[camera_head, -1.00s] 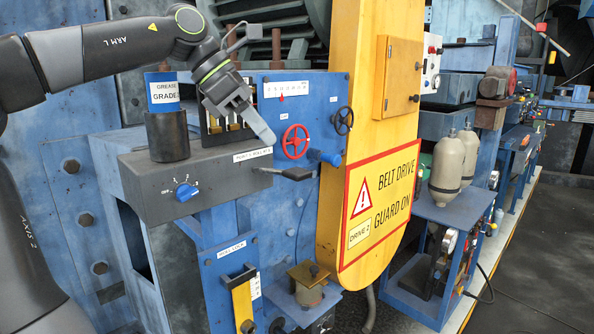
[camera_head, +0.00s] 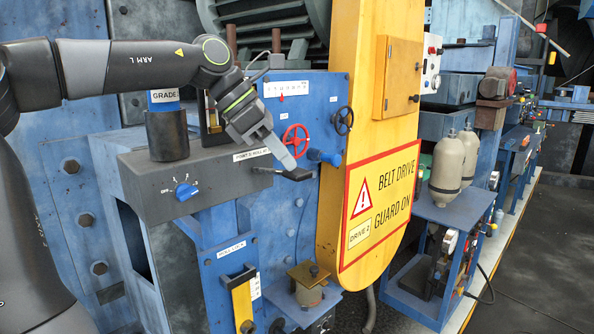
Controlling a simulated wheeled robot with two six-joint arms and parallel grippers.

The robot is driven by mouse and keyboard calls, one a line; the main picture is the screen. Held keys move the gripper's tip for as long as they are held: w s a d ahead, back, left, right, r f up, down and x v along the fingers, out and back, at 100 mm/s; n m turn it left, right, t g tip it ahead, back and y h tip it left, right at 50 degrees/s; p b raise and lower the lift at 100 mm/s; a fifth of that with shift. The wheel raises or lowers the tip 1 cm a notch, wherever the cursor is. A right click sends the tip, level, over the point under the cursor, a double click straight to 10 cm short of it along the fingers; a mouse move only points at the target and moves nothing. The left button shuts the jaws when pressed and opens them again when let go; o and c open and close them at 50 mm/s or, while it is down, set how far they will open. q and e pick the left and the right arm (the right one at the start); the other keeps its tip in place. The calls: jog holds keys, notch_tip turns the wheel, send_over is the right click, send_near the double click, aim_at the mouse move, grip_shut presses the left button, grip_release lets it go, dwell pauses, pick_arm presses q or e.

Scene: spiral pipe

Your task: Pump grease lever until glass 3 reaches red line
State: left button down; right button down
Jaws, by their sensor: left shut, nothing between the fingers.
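My left gripper (camera_head: 288,163) is shut and empty. Its tip points down and right and sits at the black lever (camera_head: 297,174), which sticks out to the right from the grey box. I cannot tell whether the tip touches the lever. A sight glass (camera_head: 212,111) with a yellowish fill shows behind my left wrist. The other glasses are hidden by my arm, so glass 3 and its red line cannot be made out. My right gripper is out of view.
The grey box (camera_head: 160,198) carries a blue selector knob (camera_head: 186,191) and a dark grease pot (camera_head: 167,136). A red handwheel (camera_head: 296,140) is close behind my gripper. The yellow belt guard (camera_head: 362,115) stands to the right.

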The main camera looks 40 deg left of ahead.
pick_arm(q)
notch_tip(320, 180, down, 4)
jog(key=b, duration=0.3)
jog(key=shift+f, duration=0.2)
jog(key=shift+r, duration=0.1)
jog(key=shift+s+a+r+b, duration=0.25)
jog(key=shift+s+a+b, duration=0.15)
jog(key=shift+s+a, duration=0.2)
jog(key=shift+s+a+r+b, duration=0.2)
jog(key=shift+s+a+b, duration=0.2)
jog(key=shift+s+a, duration=0.15)
notch_tip(320, 180, up, 10)
send_over(266, 170)
jog(key=s+d, duration=0.4)
jog(key=shift+s+d+p, duration=0.1)
jog(key=shift+p, duration=0.35)
